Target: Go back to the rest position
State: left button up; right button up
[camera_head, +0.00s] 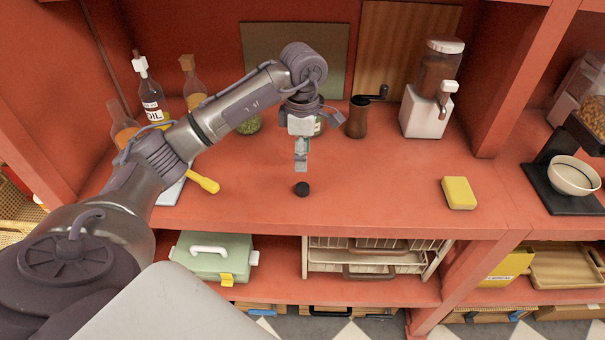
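My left arm reaches in from the left over the red shelf (370,200). My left gripper (301,166) hangs pointing down above the shelf top, near its middle. Its fingers appear close together, but I cannot make out whether they are fully shut or hold anything. A small black round object (302,189) lies on the shelf just below the fingertips. Behind the gripper a jar with green contents (249,124) is partly hidden by my arm. My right gripper is not in view.
A brown grinder (357,118) and a white dispenser (428,100) stand at the back. A yellow sponge (459,193) lies to the right. An oil bottle (152,98) and a yellow-handled tool (203,181) are at the left. The shelf between gripper and sponge is clear.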

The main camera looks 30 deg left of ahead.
pick_arm(q)
jog(key=shift+r, duration=0.85)
